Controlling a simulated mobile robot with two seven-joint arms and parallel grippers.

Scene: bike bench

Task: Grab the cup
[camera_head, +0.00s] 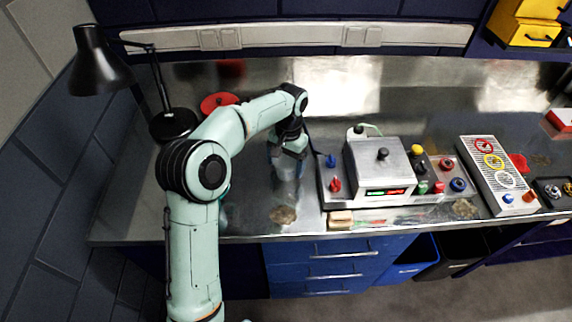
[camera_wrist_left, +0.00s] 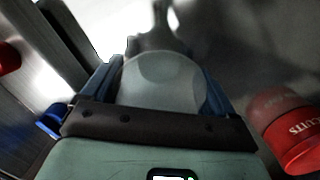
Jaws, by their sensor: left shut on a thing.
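The cup (camera_wrist_left: 160,82) is pale and translucent, and it sits between the two blue-grey fingers of my left gripper (camera_wrist_left: 157,90) in the left wrist view. The fingers are shut on it, one on each side. In the head view my left gripper (camera_head: 290,150) is over the steel bench, left of the metal control box. The cup (camera_head: 287,170) shows only faintly there, below the gripper. I cannot tell whether its base touches the bench. My right gripper is not in view.
A control box (camera_head: 380,165) with knobs stands close to the right of the gripper. A red tin (camera_wrist_left: 290,130) is near it in the left wrist view. A black lamp (camera_head: 100,65) stands at the back left. A panel with coloured rings (camera_head: 490,165) is farther right.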

